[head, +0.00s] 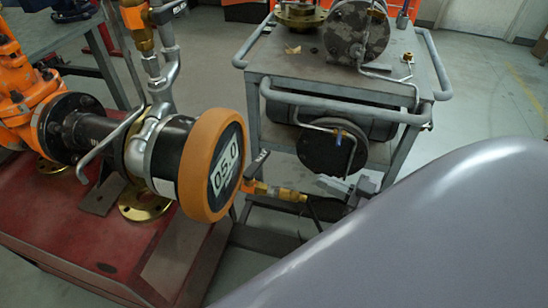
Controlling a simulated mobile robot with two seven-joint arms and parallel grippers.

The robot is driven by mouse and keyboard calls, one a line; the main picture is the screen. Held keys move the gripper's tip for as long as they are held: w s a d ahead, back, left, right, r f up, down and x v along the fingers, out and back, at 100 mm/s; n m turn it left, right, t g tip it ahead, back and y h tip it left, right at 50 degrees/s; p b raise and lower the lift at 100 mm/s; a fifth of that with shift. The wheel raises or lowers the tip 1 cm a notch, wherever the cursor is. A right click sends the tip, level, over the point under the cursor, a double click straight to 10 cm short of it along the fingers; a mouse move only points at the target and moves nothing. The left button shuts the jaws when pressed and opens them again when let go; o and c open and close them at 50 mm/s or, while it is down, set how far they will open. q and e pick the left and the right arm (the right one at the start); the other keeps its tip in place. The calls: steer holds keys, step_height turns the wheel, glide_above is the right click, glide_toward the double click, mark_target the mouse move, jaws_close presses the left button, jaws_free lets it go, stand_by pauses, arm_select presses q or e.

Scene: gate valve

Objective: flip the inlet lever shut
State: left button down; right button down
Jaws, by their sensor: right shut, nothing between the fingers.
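A small black lever (257,164) stands tilted up on a brass valve (275,192) with an orange part, just right of the round gauge with the orange rim (206,166). I cannot tell for sure that this is the inlet lever; another brass valve (143,38) with an orange part stands at the top of the pipework. My right gripper (328,183) is small and grey, shut and empty, just right of the brass valve's end. I cannot tell whether it touches the valve. My left gripper is not in view.
The gauge reads 05.0 and sits on the end of a black pipe (93,137) above a red bench (85,245). A grey cart (300,68) with rails and flanged parts stands behind. My own pale arm link covers the lower right. Open floor (490,85) lies at the right.

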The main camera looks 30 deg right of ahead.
steer(key=b, duration=0.1)
glide_toward(269, 155)
steer(key=x, duration=0.2)
steer(key=a+x, duration=0.1)
steer(key=x, duration=0.2)
steer(key=shift+s+r, duration=0.15)
steer(key=shift+s, duration=0.1)
steer(key=shift+x, duration=0.9)
steer(key=shift+w+b, duration=0.3)
steer(key=shift+w, duration=0.85)
steer(key=shift+s, duration=0.1)
